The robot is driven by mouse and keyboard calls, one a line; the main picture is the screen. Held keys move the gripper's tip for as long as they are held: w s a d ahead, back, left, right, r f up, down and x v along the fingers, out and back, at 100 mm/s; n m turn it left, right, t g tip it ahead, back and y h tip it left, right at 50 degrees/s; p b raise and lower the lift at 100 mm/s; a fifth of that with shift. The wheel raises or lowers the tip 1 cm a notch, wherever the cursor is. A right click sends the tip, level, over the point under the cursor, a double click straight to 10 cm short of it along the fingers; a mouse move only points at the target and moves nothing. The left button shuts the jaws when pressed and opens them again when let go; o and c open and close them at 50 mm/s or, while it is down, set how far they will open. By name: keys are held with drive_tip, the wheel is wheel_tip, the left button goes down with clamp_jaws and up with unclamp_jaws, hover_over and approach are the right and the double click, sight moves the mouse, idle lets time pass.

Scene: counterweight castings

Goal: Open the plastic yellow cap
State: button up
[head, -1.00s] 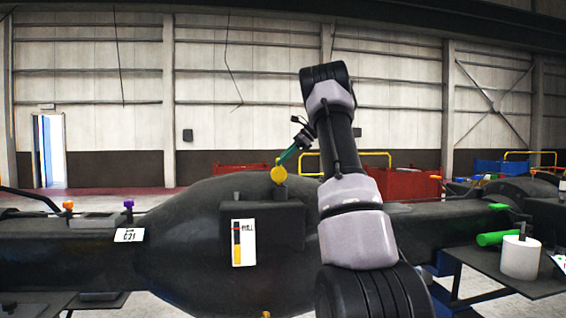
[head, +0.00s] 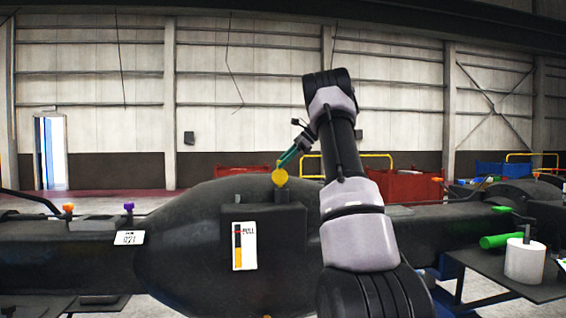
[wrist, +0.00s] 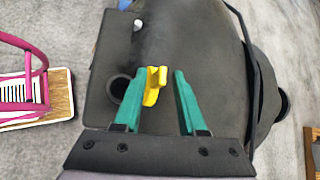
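The yellow cap (head: 280,176) shows in the head view as a round disc standing upright at a short dark neck (head: 281,191) on top of the big black casting (head: 180,235). In the wrist view the yellow cap (wrist: 153,88) is seen nearly edge-on, beside a dark round opening (wrist: 120,87). My gripper (head: 288,158) reaches down to it with green fingers. In the wrist view my gripper (wrist: 159,74) is open, with the cap between its fingers and a visible gap at the right finger. Contact with the left finger is unclear.
A label plate (head: 244,246) is on the casting's front. Orange (head: 68,208) and purple (head: 129,206) knobs stand at left. A side table (head: 510,285) at right holds a white cylinder (head: 525,260) and a green handle (head: 500,240). Red bins (head: 410,186) stand behind.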

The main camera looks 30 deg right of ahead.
drive_tip(key=v, duration=1)
drive_tip(key=shift+d+r, duration=0.25)
drive_tip(key=shift+r, duration=0.05)
drive_tip(key=shift+s, duration=0.15)
